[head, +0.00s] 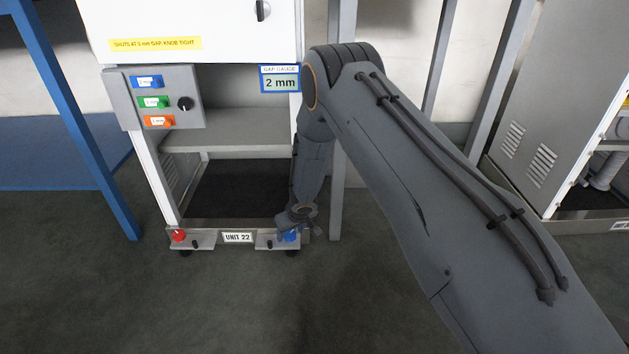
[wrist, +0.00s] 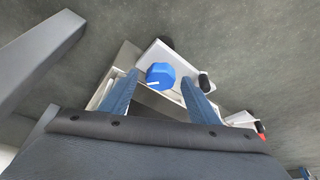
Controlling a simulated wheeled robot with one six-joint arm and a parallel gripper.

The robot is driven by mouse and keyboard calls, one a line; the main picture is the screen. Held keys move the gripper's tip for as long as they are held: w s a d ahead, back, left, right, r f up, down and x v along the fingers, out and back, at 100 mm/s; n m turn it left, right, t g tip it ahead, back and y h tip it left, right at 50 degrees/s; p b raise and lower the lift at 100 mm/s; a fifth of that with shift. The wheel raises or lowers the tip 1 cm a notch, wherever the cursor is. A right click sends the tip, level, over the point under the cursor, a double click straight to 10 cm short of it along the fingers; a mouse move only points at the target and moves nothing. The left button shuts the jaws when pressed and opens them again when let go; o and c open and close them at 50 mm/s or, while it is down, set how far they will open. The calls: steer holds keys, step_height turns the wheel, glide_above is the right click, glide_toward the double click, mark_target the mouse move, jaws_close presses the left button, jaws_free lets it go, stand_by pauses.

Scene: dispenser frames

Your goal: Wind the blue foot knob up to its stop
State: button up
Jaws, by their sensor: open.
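The blue foot knob (wrist: 160,76) sits on a white foot bracket in the wrist view, with a white mark on its near edge. In the head view the blue knob (head: 291,237) is at the unit's front right foot, partly covered by my gripper. My gripper (wrist: 158,84) is open, one finger on each side of the knob; I cannot tell whether either finger touches it. In the head view my gripper (head: 299,222) points down at that foot. The gap gauge (head: 280,80) reads 2 mm. A yellow label (head: 155,44) reads "SHUTS AT 5 mm GAP, KNOB TIGHT".
A red foot knob (head: 178,236) is at the front left foot. The UNIT 22 plate (head: 237,238) lies between the feet. The floor in front is clear.

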steer(key=shift+a+r+m+p, duration=0.15)
steer(key=shift+m+p, duration=0.35)
steer(key=shift+p, duration=0.65)
steer(key=m+p, duration=0.1)
steer(key=p, duration=0.5)
steer(key=shift+s+h, duration=0.1)
steer(key=shift+h, duration=0.3)
steer(key=shift+p, duration=0.6)
